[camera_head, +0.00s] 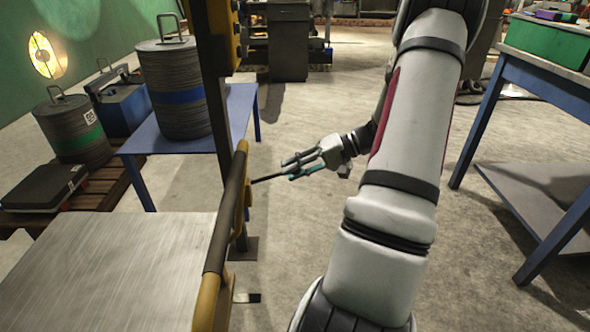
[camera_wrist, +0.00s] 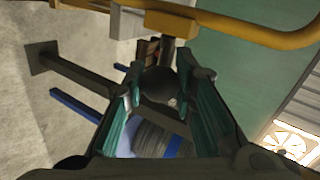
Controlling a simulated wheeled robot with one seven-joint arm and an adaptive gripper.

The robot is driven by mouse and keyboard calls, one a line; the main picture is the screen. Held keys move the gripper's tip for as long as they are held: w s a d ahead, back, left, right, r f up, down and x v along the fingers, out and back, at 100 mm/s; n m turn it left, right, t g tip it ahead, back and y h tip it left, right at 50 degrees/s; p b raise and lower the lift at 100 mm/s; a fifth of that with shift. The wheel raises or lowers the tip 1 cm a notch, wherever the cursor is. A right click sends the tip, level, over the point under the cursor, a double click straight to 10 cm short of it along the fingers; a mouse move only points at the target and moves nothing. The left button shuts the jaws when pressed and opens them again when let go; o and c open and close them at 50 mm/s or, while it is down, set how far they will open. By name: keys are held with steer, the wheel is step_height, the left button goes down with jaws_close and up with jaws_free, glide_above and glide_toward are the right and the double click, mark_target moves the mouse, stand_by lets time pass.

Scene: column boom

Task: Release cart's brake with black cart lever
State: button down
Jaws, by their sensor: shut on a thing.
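The cart has a bare metal top (camera_head: 110,270) and a yellow side rail (camera_head: 206,300) with a black sleeve, at the left in the head view. The black cart lever (camera_head: 264,179) sticks out to the right from the cart's yellow post. My gripper (camera_head: 288,170) is at the lever's outer end. In the wrist view my gripper (camera_wrist: 165,82) is shut on the lever's dark rounded end (camera_wrist: 160,86), which sits between the teal finger pads. The lever's base on the cart is partly hidden.
A blue table (camera_head: 240,110) with a dark ribbed weight (camera_head: 172,88) stands behind the cart. A blue workbench (camera_head: 495,110) with a green bin (camera_head: 545,40) stands at the right. The concrete floor between cart and workbench is clear around my arm.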

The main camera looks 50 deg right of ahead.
steer(key=c, duration=1.3)
jaws_free()
steer(key=shift+s+f, duration=0.1)
steer(key=shift+f, duration=0.05)
steer(key=v, duration=1.2)
steer(key=shift+d, duration=0.15)
